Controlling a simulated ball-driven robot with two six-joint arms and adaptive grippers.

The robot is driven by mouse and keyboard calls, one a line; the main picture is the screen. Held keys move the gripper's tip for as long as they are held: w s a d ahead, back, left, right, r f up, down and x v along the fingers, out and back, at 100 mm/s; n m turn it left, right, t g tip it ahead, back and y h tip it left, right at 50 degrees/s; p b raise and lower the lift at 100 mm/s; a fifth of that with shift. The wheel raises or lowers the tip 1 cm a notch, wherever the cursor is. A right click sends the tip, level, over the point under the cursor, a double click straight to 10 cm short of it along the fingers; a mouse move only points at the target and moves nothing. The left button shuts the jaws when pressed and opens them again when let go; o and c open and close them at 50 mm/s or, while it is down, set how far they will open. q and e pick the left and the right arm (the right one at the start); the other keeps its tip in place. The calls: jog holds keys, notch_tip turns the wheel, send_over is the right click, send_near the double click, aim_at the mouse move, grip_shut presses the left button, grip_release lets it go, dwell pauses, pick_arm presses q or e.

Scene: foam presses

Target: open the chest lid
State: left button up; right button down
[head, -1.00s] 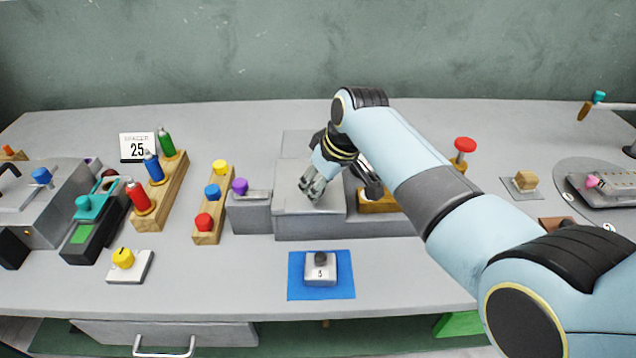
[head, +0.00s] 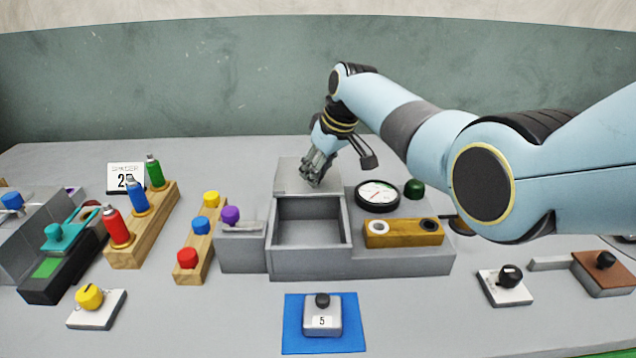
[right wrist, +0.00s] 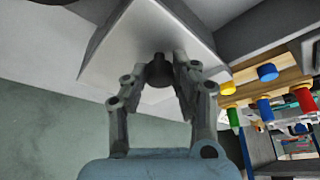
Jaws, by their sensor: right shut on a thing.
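The grey chest (head: 310,262) stands near the middle of the table with its top open and its inside showing empty. Its grey lid (head: 290,178) is at the back edge of the chest, swung up away from the opening. My right gripper (head: 314,178) is at the lid. In the right wrist view its fingers (right wrist: 160,68) are closed around a dark knob (right wrist: 158,72) on the pale lid (right wrist: 140,38). The knob is hidden by the fingers in the head view. My left gripper is not in view.
Right of the opening are a dial (head: 378,194), a green knob (head: 414,188) and a wooden block (head: 404,233). A purple-knobbed grey box (head: 241,250) adjoins the left side. A small block on a blue mat (head: 291,342) lies in front. Wooden racks stand left.

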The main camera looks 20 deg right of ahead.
jog(key=shift+s, duration=0.15)
jog(key=c, duration=1.1)
grip_release()
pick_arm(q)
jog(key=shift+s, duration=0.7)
pick_arm(e)
jog(key=shift+o, duration=0.2)
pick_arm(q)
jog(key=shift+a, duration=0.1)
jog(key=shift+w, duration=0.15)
pick_arm(e)
jog(key=v, duration=1.2)
